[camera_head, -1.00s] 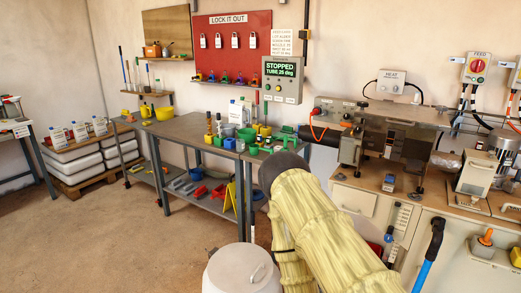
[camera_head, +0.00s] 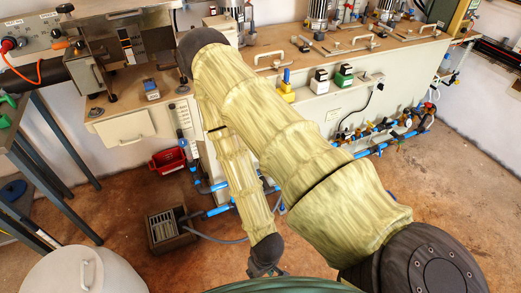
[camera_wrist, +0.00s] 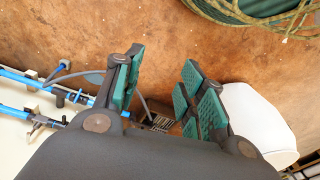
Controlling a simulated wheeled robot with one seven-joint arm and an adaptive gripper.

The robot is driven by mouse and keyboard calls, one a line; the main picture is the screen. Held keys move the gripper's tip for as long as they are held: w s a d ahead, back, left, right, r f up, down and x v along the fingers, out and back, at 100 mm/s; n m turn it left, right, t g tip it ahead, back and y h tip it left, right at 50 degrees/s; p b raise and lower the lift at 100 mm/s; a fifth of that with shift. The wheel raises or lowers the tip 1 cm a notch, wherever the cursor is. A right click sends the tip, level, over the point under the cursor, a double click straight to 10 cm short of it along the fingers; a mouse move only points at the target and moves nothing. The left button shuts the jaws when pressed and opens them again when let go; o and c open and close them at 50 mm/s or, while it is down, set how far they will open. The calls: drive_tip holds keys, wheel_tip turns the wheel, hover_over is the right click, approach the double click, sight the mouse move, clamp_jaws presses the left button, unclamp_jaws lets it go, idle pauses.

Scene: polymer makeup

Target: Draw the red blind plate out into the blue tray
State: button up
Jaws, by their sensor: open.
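My gripper (camera_head: 265,258) hangs low over the brown floor in the head view, at the end of my yellow-sleeved arm. In the wrist view my gripper (camera_wrist: 160,92) is open, with green-padded fingers wide apart and nothing between them. I cannot make out the red blind plate for certain in either view. Blue pipes with several valves (camera_head: 400,137) run low along the bench, with a small red part at their right end. I cannot identify a blue tray; a red bin (camera_head: 167,160) sits on the floor under the bench.
A white drum (camera_head: 85,272) stands at lower left and also shows in the wrist view (camera_wrist: 255,120). A green hose coil (camera_wrist: 250,12) is close by. Open floor (camera_head: 445,190) lies at right.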

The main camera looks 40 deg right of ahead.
drive_tip(key=w+d+f+t+b, duration=0.1)
drive_tip(key=w+f+t+b, duration=0.2)
drive_tip(key=w+f+b, duration=0.5)
drive_tip(key=w+d+f+t+y+b, duration=0.1)
drive_tip(key=w+d+f+t+b, duration=0.15)
drive_tip(key=w+b, duration=0.6)
drive_tip(key=w+d+f+t+b, duration=0.1)
drive_tip(key=w+f+t+b, duration=0.4)
drive_tip(key=w, duration=0.6)
drive_tip(key=w+d+f+m+t+h+b, duration=0.1)
drive_tip(key=w+d+t+h+b, duration=0.2)
drive_tip(key=w+d+b, duration=0.6)
drive_tip(key=w+d+f+m+t+h+b, duration=0.1)
drive_tip(key=w+d+f+t+h+b, duration=0.3)
drive_tip(key=d+b, duration=0.8)
drive_tip(key=shift+g+y, duration=0.35)
drive_tip(key=shift+y, duration=0.35)
drive_tip(key=w+d+b, duration=0.1)
drive_tip(key=w, duration=0.1)
drive_tip(key=w+d+r+b, duration=0.1)
drive_tip(key=w, duration=0.2)
drive_tip(key=w+d+r+b, duration=0.1)
drive_tip(key=w, duration=0.2)
drive_tip(key=shift+w, duration=0.15)
drive_tip(key=shift+b+x, duration=0.35)
drive_tip(key=shift+x, duration=0.6)
drive_tip(key=shift+r, duration=0.2)
clamp_jaws()
